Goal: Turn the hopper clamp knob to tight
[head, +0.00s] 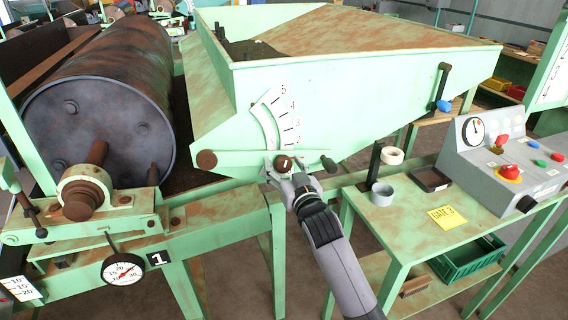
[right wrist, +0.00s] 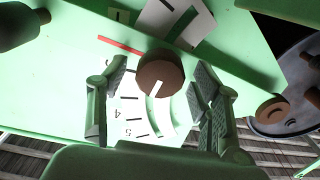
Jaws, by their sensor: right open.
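The hopper clamp knob (head: 284,162) is a round brown knob with a white pointer mark, low on the front of the pale green hopper (head: 232,115). In the right wrist view the knob (right wrist: 160,72) sits between my right gripper's two fingers, with clear gaps on both sides. Its white mark points toward the lower left there. My right gripper (head: 285,178) is open around the knob, and it also shows in the right wrist view (right wrist: 160,82). A curved number scale (head: 272,118) stands above the knob. My left gripper is not in view.
A dark handle (head: 329,163) sticks out right of the knob. A large rusty drum (head: 105,95) and a dial gauge (head: 123,268) are at left. A green bench (head: 385,235) with tape rolls and a tray, and a grey control box (head: 500,160), are at right.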

